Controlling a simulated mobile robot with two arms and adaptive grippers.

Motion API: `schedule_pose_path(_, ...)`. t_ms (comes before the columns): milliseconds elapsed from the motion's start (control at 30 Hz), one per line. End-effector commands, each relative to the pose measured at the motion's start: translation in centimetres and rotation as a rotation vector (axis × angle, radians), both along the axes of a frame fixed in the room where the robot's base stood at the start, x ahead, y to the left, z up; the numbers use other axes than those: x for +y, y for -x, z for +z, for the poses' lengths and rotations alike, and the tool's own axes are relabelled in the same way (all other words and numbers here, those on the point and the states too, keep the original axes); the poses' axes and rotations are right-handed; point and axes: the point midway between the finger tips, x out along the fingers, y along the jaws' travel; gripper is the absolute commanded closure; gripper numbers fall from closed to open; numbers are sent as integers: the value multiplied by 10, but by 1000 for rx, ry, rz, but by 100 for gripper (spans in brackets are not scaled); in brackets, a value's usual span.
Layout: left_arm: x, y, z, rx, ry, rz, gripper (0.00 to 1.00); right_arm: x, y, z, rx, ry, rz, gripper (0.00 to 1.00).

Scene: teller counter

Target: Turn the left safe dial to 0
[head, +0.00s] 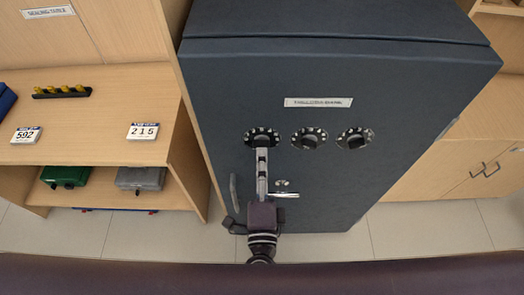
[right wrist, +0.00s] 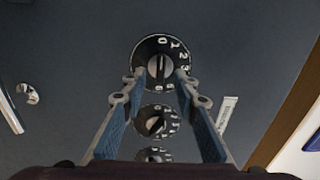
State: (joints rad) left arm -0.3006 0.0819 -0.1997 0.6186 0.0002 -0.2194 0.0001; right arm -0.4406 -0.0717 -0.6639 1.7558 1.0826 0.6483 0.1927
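The left safe dial (head: 263,134) is a round black dial with white digits, the leftmost of a row of three on the dark safe door. In the right wrist view it is the top dial (right wrist: 160,62). Its knob bar stands nearly upright there, in line with the 0; which end is the pointer I cannot tell. My right gripper (head: 262,149) is in front of this dial and covers its lower part. In the right wrist view the gripper's two fingers (right wrist: 160,77) are apart, on either side of the knob with gaps. My left gripper is not in view.
The middle dial (head: 309,138) and right dial (head: 355,138) sit close beside it. A T-shaped handle (head: 283,194) is below, and a long door handle (head: 234,193) is at the door's left. A wooden shelf (head: 100,100) with number cards stands left of the safe (head: 410,100).

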Motion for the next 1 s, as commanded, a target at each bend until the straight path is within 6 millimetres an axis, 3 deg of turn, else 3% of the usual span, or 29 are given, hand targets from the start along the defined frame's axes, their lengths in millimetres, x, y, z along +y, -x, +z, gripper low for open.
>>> schedule_pose_path(200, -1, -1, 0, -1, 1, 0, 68, 0, 49, -2, 4, 3, 3, 72)
schedule_pose_path(400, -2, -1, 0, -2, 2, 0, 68, 0, 76, -1, 2, 2, 1, 72)
schedule_pose_path(1000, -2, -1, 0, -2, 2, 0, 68, 0, 84, 0, 1, 1, 1, 72)
